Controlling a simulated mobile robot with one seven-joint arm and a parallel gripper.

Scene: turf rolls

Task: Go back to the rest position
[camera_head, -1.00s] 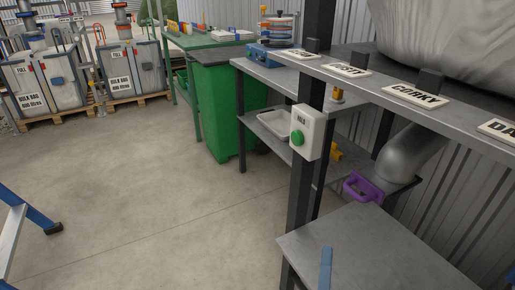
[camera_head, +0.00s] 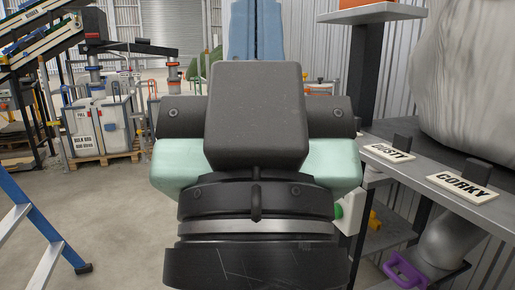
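My own arm fills the middle of the head view, with a dark block, pale green shells and black rings close to the camera. Two light blue parts rise behind it at the top. I cannot make out my gripper or its fingers, so whether it holds anything does not show. The arm hides the green bin and most of the benches behind it.
A blue ladder (camera_head: 40,225) stands at left, with bare floor beside it. A bulk bag (camera_head: 98,125) sits on a pallet behind. At right, a shelf carries DUSTY (camera_head: 389,153) and CORKY (camera_head: 463,188) signs; a purple handle (camera_head: 404,271) is below.

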